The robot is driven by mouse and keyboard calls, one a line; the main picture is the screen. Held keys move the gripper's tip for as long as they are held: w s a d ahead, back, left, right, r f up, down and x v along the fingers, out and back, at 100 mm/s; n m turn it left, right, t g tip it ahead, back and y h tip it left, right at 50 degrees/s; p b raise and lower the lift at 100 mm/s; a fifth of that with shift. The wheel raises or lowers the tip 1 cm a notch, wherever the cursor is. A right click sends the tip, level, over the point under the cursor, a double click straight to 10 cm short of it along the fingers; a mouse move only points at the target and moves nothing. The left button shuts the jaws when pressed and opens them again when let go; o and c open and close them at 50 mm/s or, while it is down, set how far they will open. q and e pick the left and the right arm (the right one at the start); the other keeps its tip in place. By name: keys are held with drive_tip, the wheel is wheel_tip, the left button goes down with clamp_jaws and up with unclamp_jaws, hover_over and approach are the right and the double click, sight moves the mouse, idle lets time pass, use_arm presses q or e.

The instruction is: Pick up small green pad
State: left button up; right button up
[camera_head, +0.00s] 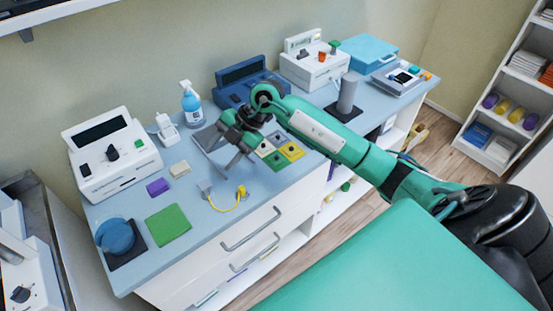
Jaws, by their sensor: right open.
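A flat green square (168,224) lies on the grey-blue counter at the left front. Smaller square pads lie in a two-by-two group near the counter's middle, some greenish (276,161) and one yellow (292,151). The frame does not make clear which green piece is the small green pad. My right gripper (225,160) is open and empty, in the air above the counter, just left of the pad group. Its arm reaches in from the right and passes over the counter. My left gripper is not in view.
Near the flat green square are a purple block (157,187), a beige block (180,169) and a blue round item (116,235). A yellow cable (241,197) lies near the front edge. Devices and a spray bottle (191,104) line the back. A green couch (400,265) fills the lower right.

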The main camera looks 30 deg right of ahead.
drive_tip(key=w+d+m+h, duration=0.1)
drive_tip(key=d+m+h, duration=0.1)
drive_tip(key=d+h, duration=0.5)
drive_tip(key=m+g+h+p, duration=0.1)
drive_tip(key=m+g+p, duration=0.1)
drive_tip(key=m, duration=0.1)
hover_over(276, 157)
wheel_tip(276, 157, down, 6)
drive_tip(key=shift+a+f, duration=0.15)
drive_tip(key=shift+f, duration=0.1)
drive_tip(key=shift+f+p, duration=0.3)
drive_tip(key=shift+f, duration=0.2)
wheel_tip(276, 157, down, 4)
drive_tip(key=shift+r+p, duration=0.15)
drive_tip(key=shift+p, duration=0.55)
drive_tip(key=shift+w+f, duration=0.1)
drive_tip(key=shift+f, duration=0.3)
drive_tip(key=shift+c, duration=0.4)
